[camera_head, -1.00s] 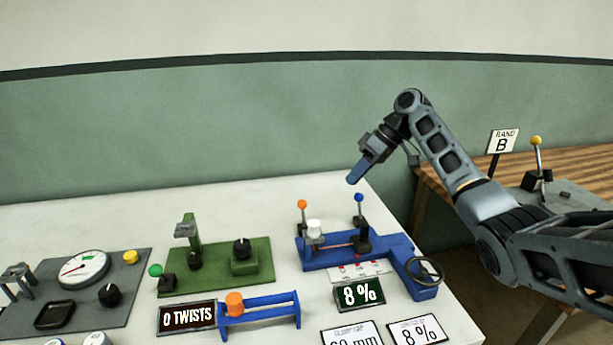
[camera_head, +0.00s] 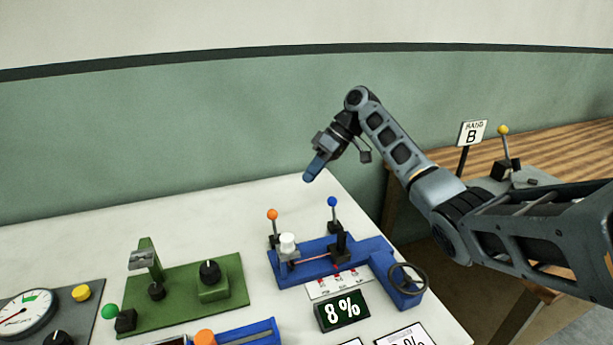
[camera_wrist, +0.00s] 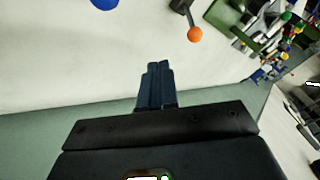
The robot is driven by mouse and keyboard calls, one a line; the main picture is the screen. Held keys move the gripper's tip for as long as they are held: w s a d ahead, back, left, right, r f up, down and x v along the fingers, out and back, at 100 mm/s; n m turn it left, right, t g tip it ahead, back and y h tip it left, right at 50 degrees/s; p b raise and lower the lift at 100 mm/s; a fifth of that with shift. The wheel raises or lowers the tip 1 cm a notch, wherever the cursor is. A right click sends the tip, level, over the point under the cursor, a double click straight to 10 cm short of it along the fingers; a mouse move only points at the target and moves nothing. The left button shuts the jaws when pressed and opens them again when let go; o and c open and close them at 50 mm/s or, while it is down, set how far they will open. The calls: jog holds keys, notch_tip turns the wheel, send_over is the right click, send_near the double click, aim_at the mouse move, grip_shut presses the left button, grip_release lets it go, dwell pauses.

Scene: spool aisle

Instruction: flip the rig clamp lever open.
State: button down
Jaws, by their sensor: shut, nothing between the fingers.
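The blue rig (camera_head: 375,247) stands on the white bench with two upright levers. One has an orange ball (camera_head: 272,214) at its left end, the other a blue ball (camera_head: 332,201) nearer its middle. I cannot tell which one is the clamp lever. My gripper (camera_head: 310,177) is shut and empty, its fingers pointing down. In the picture it sits above and between the two balls, apart from both. In the wrist view the shut fingers (camera_wrist: 158,70) point toward the bench, with the orange ball (camera_wrist: 195,34) ahead to the right and part of the blue ball (camera_wrist: 103,3) at the top edge.
A white knob (camera_head: 287,242) sits beside the orange lever. A black display (camera_head: 342,311) reading 8% stands in front. A wooden table (camera_head: 560,150) with a yellow-ball lever stands right. The bench behind the rig is clear.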

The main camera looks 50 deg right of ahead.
aim_at(274, 223)
jog(key=p+x, duration=0.1)
jog(key=x, duration=0.7)
jog(key=shift+a+r, duration=0.1)
jog(key=shift+r, duration=0.05)
jog(key=shift+s+a+r+p, duration=0.1)
jog(key=shift+a+p, duration=0.25)
jog(key=shift+a, duration=0.25)
jog(key=shift+s+a+r+p, duration=0.1)
jog(key=shift+a+p, duration=0.25)
jog(key=shift+a, duration=0.25)
jog(key=shift+a+f, duration=0.1)
jog(key=shift+a, duration=0.5)
jog(key=shift+s+a+t+h, duration=0.1)
jog(key=shift+a+t+h, duration=0.05)
jog(key=shift+t+h, duration=0.15)
